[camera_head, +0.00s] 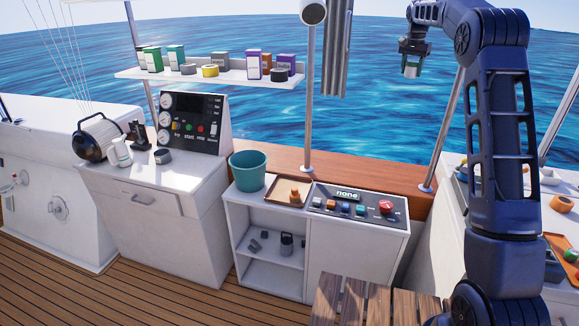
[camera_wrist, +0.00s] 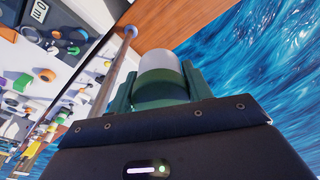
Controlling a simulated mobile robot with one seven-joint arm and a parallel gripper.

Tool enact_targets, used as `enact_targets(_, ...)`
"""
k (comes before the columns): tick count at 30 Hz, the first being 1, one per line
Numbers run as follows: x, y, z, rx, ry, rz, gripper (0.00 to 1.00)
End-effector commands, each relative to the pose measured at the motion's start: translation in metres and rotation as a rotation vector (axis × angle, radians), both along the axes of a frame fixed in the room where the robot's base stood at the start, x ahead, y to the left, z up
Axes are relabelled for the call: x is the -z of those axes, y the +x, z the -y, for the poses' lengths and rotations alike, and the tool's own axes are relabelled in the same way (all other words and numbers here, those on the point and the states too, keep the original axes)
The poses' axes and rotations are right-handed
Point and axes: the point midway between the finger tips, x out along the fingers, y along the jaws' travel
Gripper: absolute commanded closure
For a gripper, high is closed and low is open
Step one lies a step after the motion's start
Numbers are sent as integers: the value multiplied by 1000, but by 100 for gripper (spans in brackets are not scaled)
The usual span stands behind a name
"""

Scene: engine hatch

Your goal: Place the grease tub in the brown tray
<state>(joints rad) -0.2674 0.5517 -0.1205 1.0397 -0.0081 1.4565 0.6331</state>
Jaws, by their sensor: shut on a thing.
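My gripper (camera_head: 413,50) is high at the upper right of the head view, above the deck furniture and against the sea. It is shut on a small green and pale grey cylinder, which I take to be the grease tub (camera_head: 411,71). In the wrist view the tub (camera_wrist: 159,62) sits between the two green fingers, its pale end outward. The brown tray (camera_head: 272,196) lies on the middle counter, well below and left of my gripper. An orange object (camera_head: 295,196) is in that tray. The tray cannot be made out in the wrist view.
A teal bucket (camera_head: 248,171) stands left of the tray, and a control panel (camera_head: 355,203) lies to its right. Metal poles (camera_head: 309,100) rise behind the counter. A shelf (camera_head: 210,78) holds several boxes. An orange tray (camera_head: 566,247) is at the far right.

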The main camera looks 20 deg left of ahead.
Motion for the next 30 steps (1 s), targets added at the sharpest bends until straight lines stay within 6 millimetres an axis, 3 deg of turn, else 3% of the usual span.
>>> enact_targets(3,53,7,-16,10,-1,-6,76)
enact_targets(11,160,13,-57,23,-1,-5,76)
enact_targets(15,208,8,-95,9,-1,-4,76)
enact_targets(21,253,-6,-165,-37,-1,-2,76)
enact_targets(30,303,-37,-259,-107,-1,0,76)
